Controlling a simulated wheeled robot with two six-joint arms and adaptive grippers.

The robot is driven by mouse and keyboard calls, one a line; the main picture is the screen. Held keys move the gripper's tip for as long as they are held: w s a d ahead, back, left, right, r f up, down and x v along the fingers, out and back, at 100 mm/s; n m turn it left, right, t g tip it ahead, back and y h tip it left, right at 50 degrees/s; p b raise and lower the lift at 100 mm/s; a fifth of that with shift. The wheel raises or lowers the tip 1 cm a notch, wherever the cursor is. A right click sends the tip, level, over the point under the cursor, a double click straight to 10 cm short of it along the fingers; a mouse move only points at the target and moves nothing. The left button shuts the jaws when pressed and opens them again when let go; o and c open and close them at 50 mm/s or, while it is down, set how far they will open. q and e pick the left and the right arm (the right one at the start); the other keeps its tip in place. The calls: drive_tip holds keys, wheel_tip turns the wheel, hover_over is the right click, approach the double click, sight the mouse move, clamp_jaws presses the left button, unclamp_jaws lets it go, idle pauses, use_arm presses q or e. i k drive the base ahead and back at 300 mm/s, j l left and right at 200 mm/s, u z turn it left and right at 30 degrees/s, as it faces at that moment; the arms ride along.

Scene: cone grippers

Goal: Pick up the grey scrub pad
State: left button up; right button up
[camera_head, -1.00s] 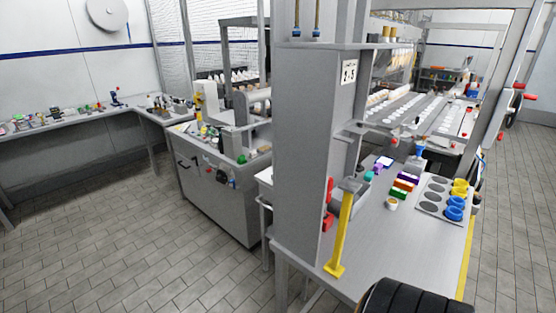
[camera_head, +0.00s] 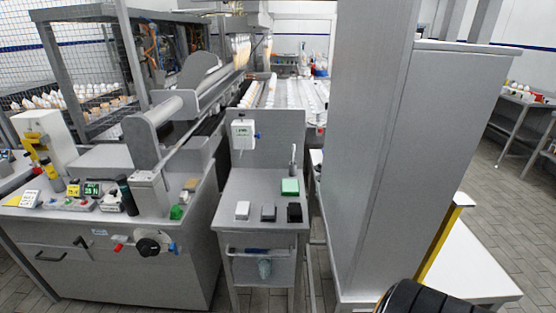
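A small dark grey block (camera_head: 268,213), which looks like the grey scrub pad, lies flat near the front of a narrow metal stand (camera_head: 236,187). A white block (camera_head: 242,211) lies to its left and a black block (camera_head: 294,212) to its right, with small gaps between. A green block (camera_head: 290,187) lies behind the black one. Nothing covers the grey block.
A grey cabinet bench (camera_head: 110,265) with small items and a hand wheel (camera_head: 152,243) stands left of the stand. A tall grey column (camera_head: 370,150) stands close on its right. A white table (camera_head: 470,262) with a yellow post is farther right. Tiled floor shows at the far right.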

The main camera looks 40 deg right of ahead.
sight(269, 214)
drive_tip(key=i+j+z, duration=0.15)
drive_tip(key=z, duration=0.3)
drive_tip(key=i+j+z, duration=0.25)
drive_tip(key=z, duration=0.2)
drive_tip(key=i+j+z, duration=0.2)
drive_tip(key=z, duration=0.25)
drive_tip(key=j+z, duration=0.4)
drive_tip(key=i+j+z, duration=0.1)
drive_tip(key=j+z, duration=1.05)
drive_tip(key=z, duration=0.2)
drive_tip(key=k, duration=0.05)
